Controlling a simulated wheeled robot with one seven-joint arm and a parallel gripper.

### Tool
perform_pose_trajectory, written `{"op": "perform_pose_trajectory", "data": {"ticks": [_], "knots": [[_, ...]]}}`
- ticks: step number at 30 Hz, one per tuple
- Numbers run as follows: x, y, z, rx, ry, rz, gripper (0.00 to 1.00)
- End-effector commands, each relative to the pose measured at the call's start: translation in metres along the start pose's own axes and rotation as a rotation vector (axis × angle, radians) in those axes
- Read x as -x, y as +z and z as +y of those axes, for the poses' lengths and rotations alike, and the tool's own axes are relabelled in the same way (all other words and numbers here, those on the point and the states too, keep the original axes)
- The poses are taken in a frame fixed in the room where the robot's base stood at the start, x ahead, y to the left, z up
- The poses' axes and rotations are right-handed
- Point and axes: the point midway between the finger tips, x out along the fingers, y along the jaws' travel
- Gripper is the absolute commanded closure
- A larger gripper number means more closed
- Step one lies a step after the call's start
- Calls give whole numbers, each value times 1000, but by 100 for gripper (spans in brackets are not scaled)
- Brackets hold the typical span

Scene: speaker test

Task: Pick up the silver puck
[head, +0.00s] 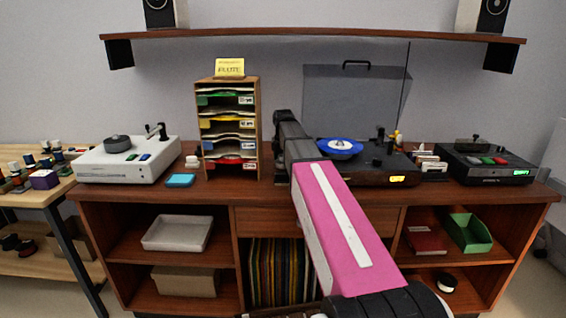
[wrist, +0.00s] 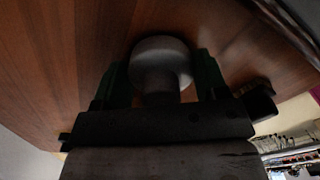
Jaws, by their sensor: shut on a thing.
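The silver puck (wrist: 165,48) is a round, pale grey piece with a narrower, darker part towards my gripper. It shows in the wrist view over a brown wood surface (wrist: 60,55). My gripper (wrist: 160,68) has its dark green fingers on either side of the puck and is shut on it. I cannot tell whether the puck touches the wood or is raised. In the head view, my pink arm reaches to the cabinet top, and my dark wrist (head: 290,140) is between the paper sorter and the turntable. The fingers and puck are hidden there.
A wooden paper sorter (head: 227,160) stands close left of my wrist. A turntable (head: 385,168) with a blue-labelled record and a raised dust cover (head: 350,98) is close right. A white player (head: 125,160) is further left, a black unit (head: 487,165) far right. A shelf (head: 300,37) hangs above.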

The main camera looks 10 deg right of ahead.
Motion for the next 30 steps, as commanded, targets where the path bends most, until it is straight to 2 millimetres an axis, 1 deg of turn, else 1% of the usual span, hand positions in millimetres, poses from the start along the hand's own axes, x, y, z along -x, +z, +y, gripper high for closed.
{"op": "perform_pose_trajectory", "data": {"ticks": [5,8,14,15,18,30], "knots": [[17,0,0,0,1,-1,63],[31,0,1,0,2,-1,63],[66,0,1,0,2,-1,63],[68,-3,-5,0,1,0,63],[65,-19,-27,1,0,0,63],[65,-70,-98,0,0,0,63]]}}
